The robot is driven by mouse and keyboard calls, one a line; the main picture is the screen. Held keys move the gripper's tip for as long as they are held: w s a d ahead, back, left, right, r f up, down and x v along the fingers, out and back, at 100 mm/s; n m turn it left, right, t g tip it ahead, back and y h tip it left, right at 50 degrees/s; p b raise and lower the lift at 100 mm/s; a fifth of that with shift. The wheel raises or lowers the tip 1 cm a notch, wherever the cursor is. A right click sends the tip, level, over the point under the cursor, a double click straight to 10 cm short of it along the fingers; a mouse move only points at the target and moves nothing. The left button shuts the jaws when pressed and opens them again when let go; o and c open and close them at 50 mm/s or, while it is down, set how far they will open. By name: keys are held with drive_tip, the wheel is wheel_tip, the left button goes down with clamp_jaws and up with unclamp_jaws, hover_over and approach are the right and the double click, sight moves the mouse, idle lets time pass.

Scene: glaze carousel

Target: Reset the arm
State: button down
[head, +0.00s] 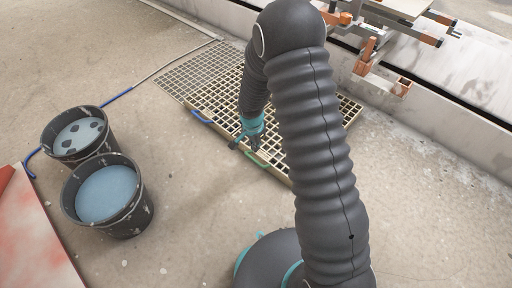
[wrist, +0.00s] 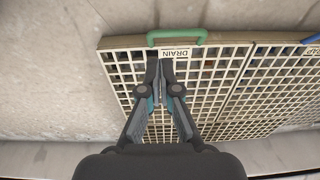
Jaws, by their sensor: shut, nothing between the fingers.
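My gripper (head: 252,143) is at the end of my arm, low over the near edge of a floor grate. In the wrist view my gripper (wrist: 160,70) is shut and empty, its fingertips just below a label reading DRAIN. My arm covers part of the grate in the head view.
The grate (head: 202,74) has a blue handle (head: 201,117) and a green handle (head: 256,159); the green handle also shows in the wrist view (wrist: 177,34). Two black buckets of bluish liquid (head: 78,134) (head: 107,194) stand at left. Orange-and-grey machinery (head: 372,50) is upper right. Bare floor lies between.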

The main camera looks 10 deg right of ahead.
drive_tip(key=shift+r, duration=0.25)
